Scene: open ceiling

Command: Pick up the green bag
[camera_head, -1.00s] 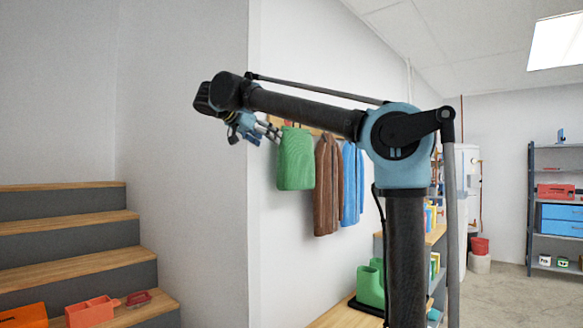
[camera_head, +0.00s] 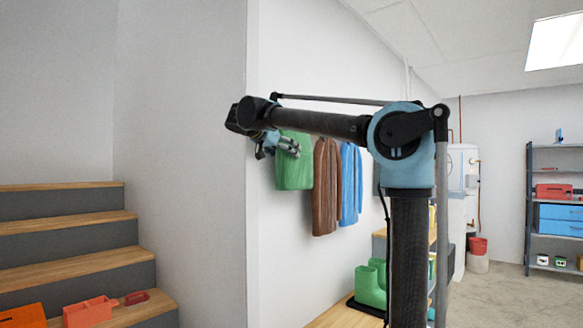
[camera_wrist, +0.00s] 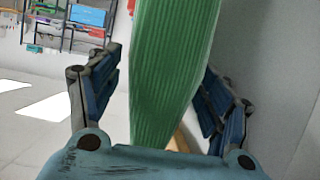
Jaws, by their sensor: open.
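The green bag (camera_head: 294,168) hangs on the white wall, first in a row of hanging things. In the head view my gripper (camera_head: 280,146) is at the bag's upper left part and covers some of it. In the wrist view the ribbed green bag (camera_wrist: 168,75) stands between the two blue-padded fingers of my gripper (camera_wrist: 165,92). The bag's top is hidden behind my arm in the head view.
A brown garment (camera_head: 326,188) and a blue one (camera_head: 351,185) hang to the right of the bag. Green boots (camera_head: 371,284) stand on a bench below. Wooden stairs (camera_head: 75,265) with orange and red things are at the left. A wall corner is close to my gripper.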

